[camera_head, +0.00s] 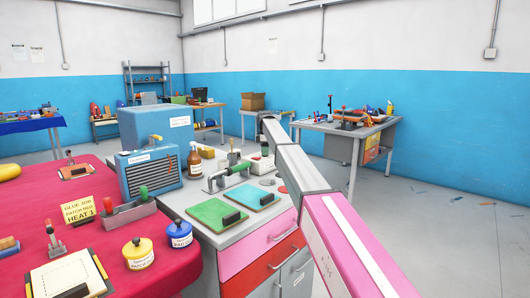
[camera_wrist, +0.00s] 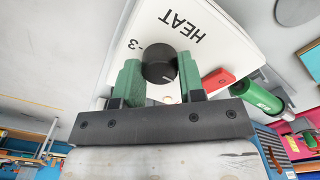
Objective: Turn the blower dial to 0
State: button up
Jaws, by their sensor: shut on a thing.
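In the wrist view, a black round dial (camera_wrist: 160,67) sits on a white panel (camera_wrist: 205,22) marked "HEAT", with a "3" beside the dial. A short pale mark shows at the dial's lower right edge. The green fingers of my gripper (camera_wrist: 158,80) stand on either side of the dial and are shut on it. A red switch (camera_wrist: 217,80) is on the same panel. In the head view, a small white box with red on it (camera_head: 262,165) stands at the bench's back, partly behind my arm; the dial and my fingertips cannot be made out there.
A red table (camera_head: 90,245) with a blue heater (camera_head: 148,170) adjoins on the left. A green cylinder (camera_wrist: 262,98) lies near the panel.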

jog(key=shift+n, duration=0.4)
jog(key=o, duration=0.9)
jog(key=shift+r, duration=0.1)
notch_tip(320, 180, up, 11)
jog(key=shift+f, duration=0.15)
